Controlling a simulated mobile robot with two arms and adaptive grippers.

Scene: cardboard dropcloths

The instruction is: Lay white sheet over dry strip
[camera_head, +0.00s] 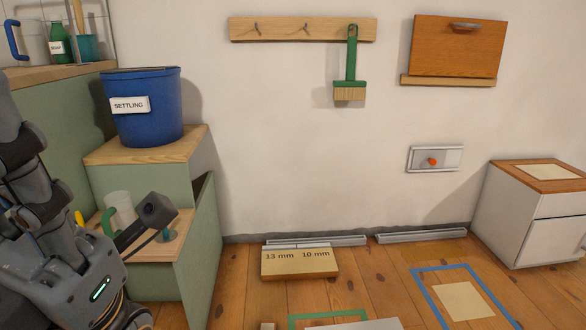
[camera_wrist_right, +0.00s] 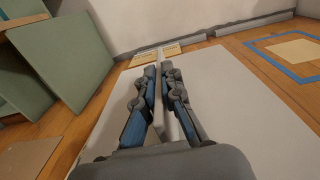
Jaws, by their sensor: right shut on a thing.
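The white sheet (camera_wrist_right: 235,120) fills much of the right wrist view, flat and pale. A white piece, apparently its far edge, shows at the bottom of the head view (camera_head: 355,325). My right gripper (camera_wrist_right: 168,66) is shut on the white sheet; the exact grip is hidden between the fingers. The right gripper does not show in the head view. My left arm is at the left of the head view, its fingers out of sight. No label names a dry strip. Green tape (camera_head: 300,319) marks floor beside the sheet's visible edge, partly cut off.
Blue tape (camera_head: 422,290) frames a pale square (camera_head: 465,301) on the floor. An open green cabinet (camera_head: 196,250) with a blue bucket (camera_head: 155,112) is left; a white cabinet (camera_head: 510,225) is right.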

